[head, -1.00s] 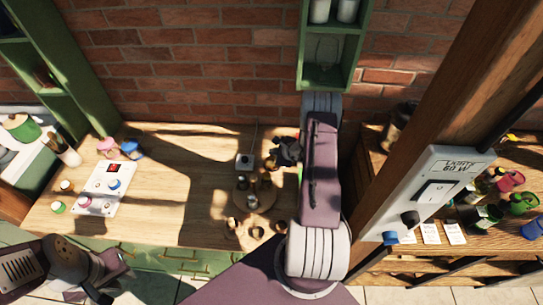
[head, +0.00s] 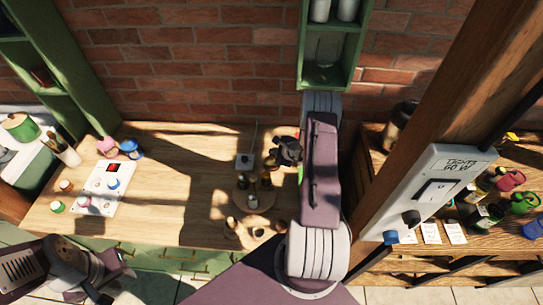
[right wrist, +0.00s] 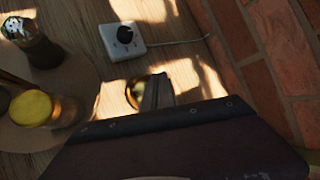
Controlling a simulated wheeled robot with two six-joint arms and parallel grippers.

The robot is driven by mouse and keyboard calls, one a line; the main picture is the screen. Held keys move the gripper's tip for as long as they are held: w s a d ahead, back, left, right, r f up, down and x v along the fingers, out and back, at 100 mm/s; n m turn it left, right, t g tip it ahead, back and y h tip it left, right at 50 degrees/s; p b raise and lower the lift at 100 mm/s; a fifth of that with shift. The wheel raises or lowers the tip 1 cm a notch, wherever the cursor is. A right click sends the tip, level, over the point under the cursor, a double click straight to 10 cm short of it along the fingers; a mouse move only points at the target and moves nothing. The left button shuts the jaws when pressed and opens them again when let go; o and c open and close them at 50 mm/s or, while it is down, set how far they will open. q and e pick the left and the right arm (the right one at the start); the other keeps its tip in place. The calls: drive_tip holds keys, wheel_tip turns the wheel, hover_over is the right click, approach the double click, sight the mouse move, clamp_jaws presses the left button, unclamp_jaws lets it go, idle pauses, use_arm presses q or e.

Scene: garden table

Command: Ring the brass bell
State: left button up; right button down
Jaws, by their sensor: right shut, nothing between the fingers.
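In the right wrist view a round, shiny brass-coloured thing (right wrist: 133,91), which looks like the bell, stands on the wooden table. My right gripper (right wrist: 157,92) is shut and empty, its fingers pointing down right beside this thing and partly covering it. I cannot tell whether they touch. In the head view my right gripper (head: 288,151) hangs over the back of the table, and the bell is not clearly visible there. My left gripper (head: 108,285) is low at the left, in front of the table; its jaw opening is unclear.
A white box with a black knob (head: 244,161) and a cable stands near the bell. A round board (head: 266,203) with several jars is in front, with several small cups nearby. A brick wall (head: 200,60) closes the back. A white panel (head: 122,181) lies at left.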

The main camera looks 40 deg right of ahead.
sight(273, 157)
drive_tip(key=shift+f+b, duration=0.3)
drive_tip(key=shift+b, duration=0.05)
drive_tip(key=shift+f, duration=0.15)
idle(0.4)
drive_tip(key=shift+r, duration=0.55)
wheel_tip(273, 157, up, 6)
drive_tip(key=p, duration=0.3)
idle(0.4)
